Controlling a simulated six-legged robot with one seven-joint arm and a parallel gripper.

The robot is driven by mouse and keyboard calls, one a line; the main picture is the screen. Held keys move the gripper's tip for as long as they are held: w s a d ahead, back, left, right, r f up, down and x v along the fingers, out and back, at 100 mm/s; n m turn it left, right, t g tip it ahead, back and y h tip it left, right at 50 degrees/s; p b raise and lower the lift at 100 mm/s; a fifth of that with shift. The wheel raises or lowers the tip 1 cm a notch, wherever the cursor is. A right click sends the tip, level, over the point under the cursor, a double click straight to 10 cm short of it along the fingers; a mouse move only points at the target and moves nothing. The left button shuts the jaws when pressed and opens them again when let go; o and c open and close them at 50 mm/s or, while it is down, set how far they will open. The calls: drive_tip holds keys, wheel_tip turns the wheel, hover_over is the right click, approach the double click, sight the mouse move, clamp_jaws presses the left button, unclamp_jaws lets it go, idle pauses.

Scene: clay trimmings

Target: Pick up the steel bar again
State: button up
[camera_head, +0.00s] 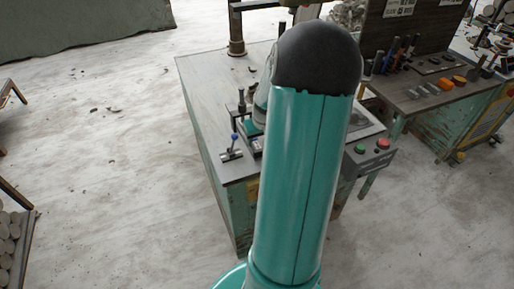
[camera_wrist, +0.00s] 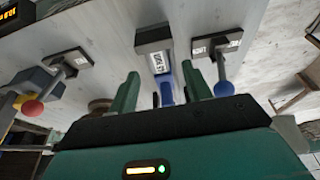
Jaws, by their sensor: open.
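I cannot make out a steel bar for certain in either view. In the wrist view my gripper (camera_wrist: 160,70) is open, its two green fingers apart, above a pale worktop. I cannot tell whether the fingers touch anything. In the head view my own arm hides the gripper and part of the worktop (camera_head: 205,85).
A blue-knobbed lever (camera_wrist: 223,88) is just right of the fingers. A red-knobbed lever (camera_wrist: 33,107) is at the left. A control box with green and red buttons (camera_head: 368,158) is at the worktop's right edge. A tool bench (camera_head: 440,100) stands at the right. Open floor lies left.

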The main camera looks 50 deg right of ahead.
sight(257, 145)
drive_tip(key=x, duration=0.4)
drive_tip(key=shift+w+d+f, duration=0.1)
drive_tip(key=shift+d+f, duration=0.05)
clamp_jaws()
